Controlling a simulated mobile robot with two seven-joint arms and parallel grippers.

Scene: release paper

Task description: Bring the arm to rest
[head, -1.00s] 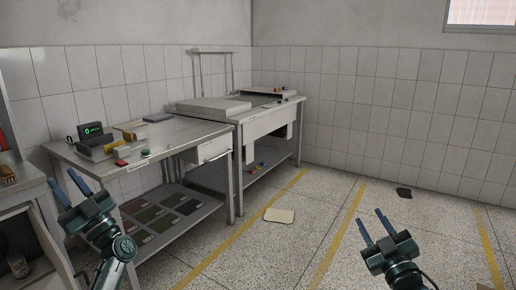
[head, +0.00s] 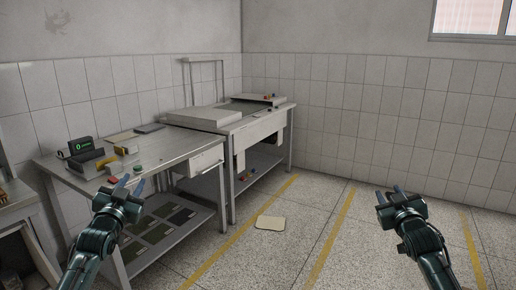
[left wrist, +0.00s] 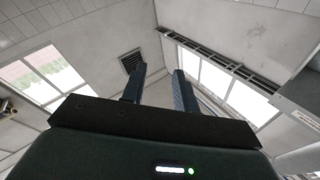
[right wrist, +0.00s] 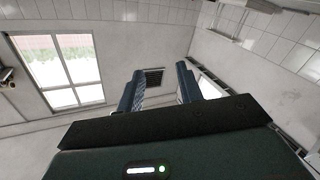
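My left gripper (head: 127,182) is raised in front of the near metal table in the head view, its blue fingers apart. In the left wrist view its two fingers (left wrist: 158,88) stand apart with nothing between them. My right gripper (head: 391,193) is raised over the open floor at the right. In the right wrist view its fingers (right wrist: 160,90) are also apart and empty. Both wrist views look up at the walls, windows and ceiling. I cannot tell from the head view whether the left gripper touches the table edge.
The near table (head: 180,146) bears a device with a green display (head: 84,144) and small items. A second table (head: 262,124) stands behind it. A pale sheet (head: 270,223) lies on the floor between yellow lines. The floor at the right is clear.

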